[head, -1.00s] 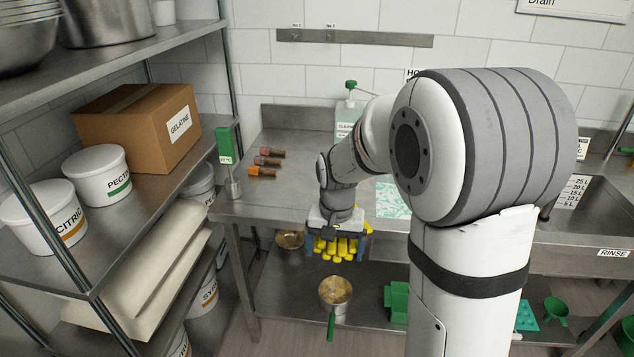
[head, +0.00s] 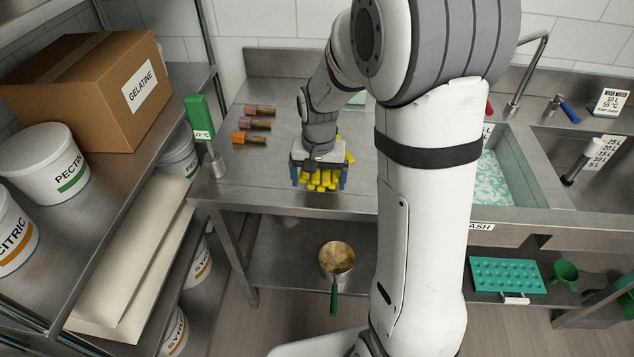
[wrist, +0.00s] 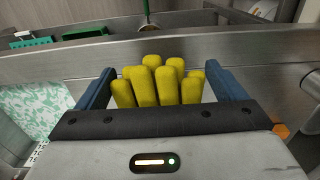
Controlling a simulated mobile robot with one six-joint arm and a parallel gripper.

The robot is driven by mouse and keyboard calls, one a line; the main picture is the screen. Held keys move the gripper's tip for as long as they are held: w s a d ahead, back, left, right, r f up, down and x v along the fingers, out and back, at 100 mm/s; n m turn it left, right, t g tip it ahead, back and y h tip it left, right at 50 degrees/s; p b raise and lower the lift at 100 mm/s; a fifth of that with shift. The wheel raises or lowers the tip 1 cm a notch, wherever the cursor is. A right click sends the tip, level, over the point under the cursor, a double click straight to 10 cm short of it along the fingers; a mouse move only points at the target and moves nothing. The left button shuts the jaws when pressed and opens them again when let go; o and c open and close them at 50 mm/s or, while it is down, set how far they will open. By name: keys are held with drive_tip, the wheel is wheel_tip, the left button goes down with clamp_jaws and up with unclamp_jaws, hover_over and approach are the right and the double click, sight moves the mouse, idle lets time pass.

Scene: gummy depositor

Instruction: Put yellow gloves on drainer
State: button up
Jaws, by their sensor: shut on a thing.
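My gripper (head: 319,180) is shut on the yellow gloves (head: 322,179). In the head view it holds them over the steel counter, near its front edge. In the wrist view the glove fingers (wrist: 158,84) stick out between the two blue fingers of my gripper (wrist: 158,90). I cannot tell whether the gloves touch the counter. No drainer can be made out for sure; my arm hides part of the counter.
Several small bottles (head: 252,138) lie at the counter's left. A green thermometer (head: 199,117) stands at its left corner. The wash sink (head: 515,165) with foamy water is at the right. A pan (head: 337,259) and a teal mould (head: 507,275) are on the lower shelf.

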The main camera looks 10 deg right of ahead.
sight(319, 205)
wheel_tip(319, 205, down, 6)
drive_tip(key=shift+f+p, duration=0.2)
drive_tip(key=shift+p, duration=0.1)
drive_tip(key=shift+s, duration=0.1)
drive_tip(key=shift+f, duration=0.1)
drive_tip(key=o, duration=1.1)
